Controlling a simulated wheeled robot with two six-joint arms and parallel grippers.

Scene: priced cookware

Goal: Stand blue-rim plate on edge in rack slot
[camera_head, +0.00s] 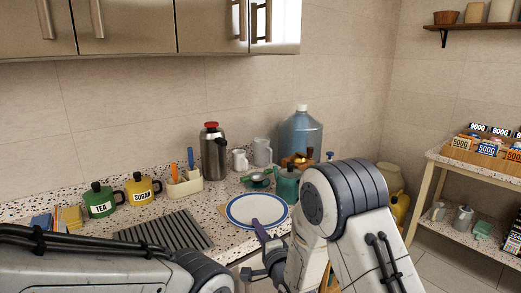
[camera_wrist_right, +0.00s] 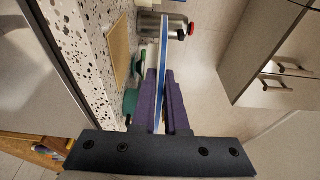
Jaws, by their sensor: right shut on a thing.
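The blue-rim plate (camera_head: 257,209) is white with a blue band and lies roughly flat, face up, over the counter. My right gripper (camera_head: 262,236) has purple fingers and is shut on the plate's near edge. In the right wrist view the plate (camera_wrist_right: 164,55) shows edge-on between the two fingers (camera_wrist_right: 162,95), apart from the counter surface. A dark ribbed rack (camera_head: 165,237) lies on the counter left of the plate; separate slots are hard to make out. My left arm crosses the bottom left, but its gripper is out of the picture.
A utensil holder (camera_head: 183,187), steel flask (camera_head: 213,155) and green pan (camera_head: 257,180) stand behind the plate. Tea (camera_head: 101,201) and sugar (camera_head: 140,191) canisters stand behind the rack. A teal canister (camera_head: 287,183) is close on the plate's right.

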